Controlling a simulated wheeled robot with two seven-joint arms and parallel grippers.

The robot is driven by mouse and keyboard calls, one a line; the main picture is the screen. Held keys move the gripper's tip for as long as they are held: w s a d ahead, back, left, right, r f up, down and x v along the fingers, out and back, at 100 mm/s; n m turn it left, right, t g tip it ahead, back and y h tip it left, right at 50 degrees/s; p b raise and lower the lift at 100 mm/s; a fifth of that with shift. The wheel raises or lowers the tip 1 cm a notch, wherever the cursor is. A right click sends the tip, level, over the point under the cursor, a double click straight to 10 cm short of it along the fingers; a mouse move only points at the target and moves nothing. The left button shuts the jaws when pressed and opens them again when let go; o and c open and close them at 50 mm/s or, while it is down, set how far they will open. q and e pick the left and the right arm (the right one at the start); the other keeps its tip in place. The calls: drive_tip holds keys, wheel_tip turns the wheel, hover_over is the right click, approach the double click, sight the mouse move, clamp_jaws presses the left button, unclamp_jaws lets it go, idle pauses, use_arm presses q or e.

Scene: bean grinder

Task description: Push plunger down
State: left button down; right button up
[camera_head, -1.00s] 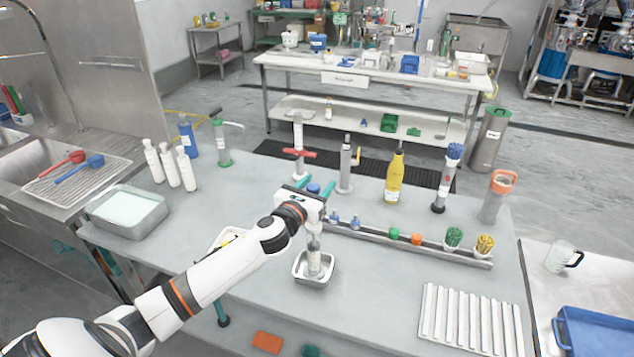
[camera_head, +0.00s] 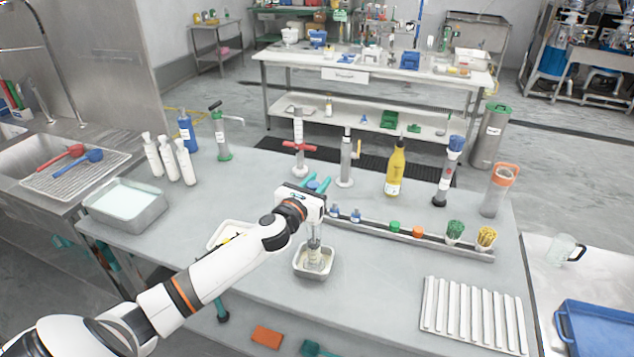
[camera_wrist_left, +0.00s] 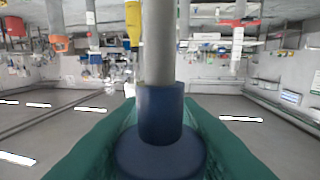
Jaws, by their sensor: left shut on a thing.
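My left gripper (camera_head: 317,184) is over the middle of the table, its teal fingers pointing away from me. In the left wrist view the fingers (camera_wrist_left: 160,120) are shut around a blue collar and disc at the end of a grey rod, which looks like the plunger (camera_wrist_left: 161,112). A blue bit of it shows between the fingers in the head view. Below my wrist a clear cylinder (camera_head: 314,252) stands upright in a small tray (camera_head: 299,270). My wrist hides the join between plunger and cylinder. My right gripper is not in view.
A long rack (camera_head: 372,227) with small coloured pieces lies just right of the gripper. A red-handled device (camera_head: 299,150), a grey cylinder (camera_head: 346,165) and a yellow bottle (camera_head: 395,170) stand behind. A white slatted rack (camera_head: 474,313) lies at front right.

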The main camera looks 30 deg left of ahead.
use_arm(q)
wheel_tip(320, 180, down, 7)
drive_tip(key=b, duration=0.3)
drive_tip(key=shift+r, duration=0.2)
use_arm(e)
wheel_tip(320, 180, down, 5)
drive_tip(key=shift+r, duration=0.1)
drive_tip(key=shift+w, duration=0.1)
use_arm(q)
drive_tip(key=c, duration=1.3)
unclamp_jaws()
drive_tip(key=shift+f, duration=0.1)
drive_tip(key=shift+o, duration=1.2)
drive_tip(key=shift+w+a, duration=0.1)
drive_tip(key=shift+w, duration=0.05)
